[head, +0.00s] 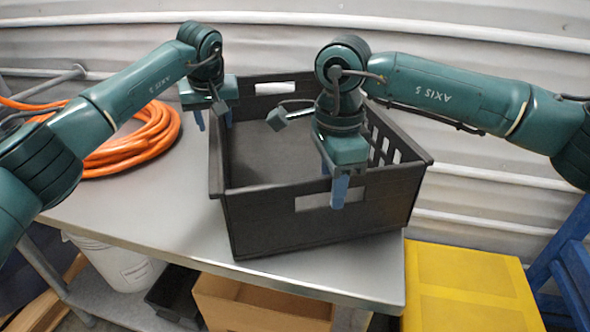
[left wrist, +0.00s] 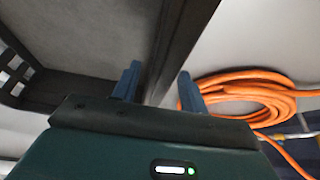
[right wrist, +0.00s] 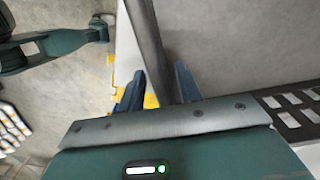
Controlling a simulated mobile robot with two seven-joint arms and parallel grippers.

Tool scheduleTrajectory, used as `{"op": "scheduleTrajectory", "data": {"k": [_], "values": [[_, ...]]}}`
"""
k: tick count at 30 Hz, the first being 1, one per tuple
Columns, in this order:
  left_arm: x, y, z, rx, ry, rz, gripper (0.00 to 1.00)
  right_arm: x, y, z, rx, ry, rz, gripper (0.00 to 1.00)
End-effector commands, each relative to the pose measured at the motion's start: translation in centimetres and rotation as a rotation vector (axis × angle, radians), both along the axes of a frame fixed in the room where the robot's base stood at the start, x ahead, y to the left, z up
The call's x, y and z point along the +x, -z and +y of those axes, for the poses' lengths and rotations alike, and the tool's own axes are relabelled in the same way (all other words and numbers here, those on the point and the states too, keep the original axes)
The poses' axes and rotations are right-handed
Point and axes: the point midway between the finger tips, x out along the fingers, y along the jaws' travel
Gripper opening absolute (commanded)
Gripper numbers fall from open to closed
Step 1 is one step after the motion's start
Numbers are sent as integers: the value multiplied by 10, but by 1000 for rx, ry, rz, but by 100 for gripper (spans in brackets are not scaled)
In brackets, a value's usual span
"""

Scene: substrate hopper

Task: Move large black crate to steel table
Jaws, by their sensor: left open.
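The large black crate (head: 260,215) stands upright on the steel table (head: 170,205), slightly askew, with its right side near the table's right end. It looks empty. My left gripper (head: 213,118) is open at the crate's left wall. In the left wrist view the crate wall (left wrist: 180,45) runs between the spread fingers (left wrist: 158,85).
A coiled orange hose (head: 140,140) lies on the table left of the crate. A yellow box (head: 465,290) and blue frame (head: 570,260) stand at the right. A white bucket (head: 115,265) and cardboard box (head: 255,305) are below the tabletop. A corrugated wall is behind.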

Motion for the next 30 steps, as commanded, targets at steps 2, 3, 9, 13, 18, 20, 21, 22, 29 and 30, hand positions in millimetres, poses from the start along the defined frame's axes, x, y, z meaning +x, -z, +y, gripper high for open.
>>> {"op": "scheduleTrajectory", "data": {"k": [2, 3, 9, 13, 18, 20, 21, 22, 29, 30], "values": [[-1, -1, -1, -1, 1, 0, 43, 0, 0, 0, 1, 0, 0, 34], [-1, -4, -1, 0, 1, -1, 43, 0, 0, 0, 1, 0, 0, 34], [-12, -32, -3, 0, 3, -4, 43, 0, 0, 1, 1, 0, 0, 34], [-23, -59, -6, 0, 3, -5, 43, 0, 0, 1, 1, 0, 0, 34], [-35, -89, -9, 1, 1, -4, 43, 0, 0, 1, 1, 0, 0, 34], [-38, -97, -9, 0, 0, -2, 43, 0, 0, 1, 1, 0, 0, 34], [-40, -101, -10, 0, 0, -2, 43, 0, 0, 1, 1, 0, 0, 34], [-41, -104, -10, 0, 0, -2, 43, 0, 0, 1, 1, 0, 0, 34], [-45, -111, -11, 1, -1, 0, 43, 1, -12, 1, 2, 0, -3, 34], [-45, -111, -11, 1, -1, 0, 43, 1, -18, 1, 2, 0, -3, 34]]}}
